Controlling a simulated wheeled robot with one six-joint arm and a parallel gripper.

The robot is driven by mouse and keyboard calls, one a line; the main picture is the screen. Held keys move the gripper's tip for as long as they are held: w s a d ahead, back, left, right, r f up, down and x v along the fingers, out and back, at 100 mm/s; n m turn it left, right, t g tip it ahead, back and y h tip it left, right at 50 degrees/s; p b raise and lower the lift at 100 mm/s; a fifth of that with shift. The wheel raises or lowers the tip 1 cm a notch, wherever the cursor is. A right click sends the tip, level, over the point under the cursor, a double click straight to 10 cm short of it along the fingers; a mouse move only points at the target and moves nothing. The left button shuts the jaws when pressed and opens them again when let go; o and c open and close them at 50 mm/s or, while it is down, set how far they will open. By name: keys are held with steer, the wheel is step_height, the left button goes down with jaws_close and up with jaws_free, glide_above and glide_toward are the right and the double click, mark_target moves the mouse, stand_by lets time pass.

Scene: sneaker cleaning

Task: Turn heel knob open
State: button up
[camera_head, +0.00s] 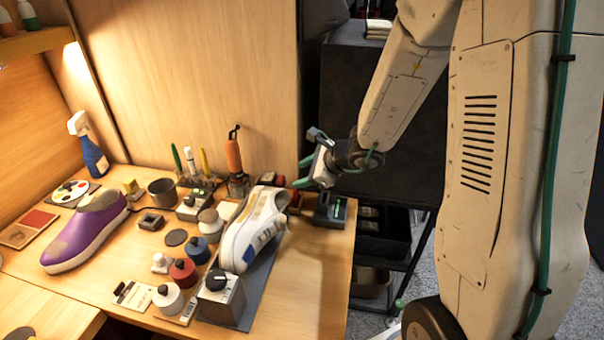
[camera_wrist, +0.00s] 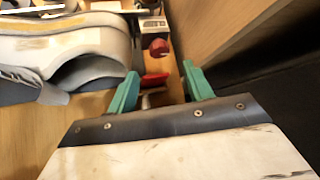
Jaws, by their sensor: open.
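A darker red knob (camera_wrist: 159,47) lies farther off. My gripper (camera_head: 300,172) hangs above the table's right back corner, beyond the shoe. Its two teal fingers (camera_wrist: 158,85) are apart with nothing between them.
A grey box with a black dial (camera_head: 216,280) stands at the shoe's near end. A dark device with a green display (camera_head: 332,208) sits at the table's right edge. Small bottles (camera_head: 183,270), a purple shoe (camera_head: 85,232) and tools crowd the left. A wooden wall (camera_wrist: 225,35) rises at right in the wrist view.

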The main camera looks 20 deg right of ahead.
mark_target(284, 180)
steer(key=w+a+f+g, duration=0.1)
steer(key=w+a+f+g+y, duration=0.1)
steer(key=w+f, duration=0.1)
steer(key=w+a+f+g+y, duration=0.1)
steer(key=w+f, duration=0.1)
steer(key=shift+w+g, duration=0.25)
steer(key=shift+g, duration=0.05)
stand_by(0.6)
steer(key=c, duration=1)
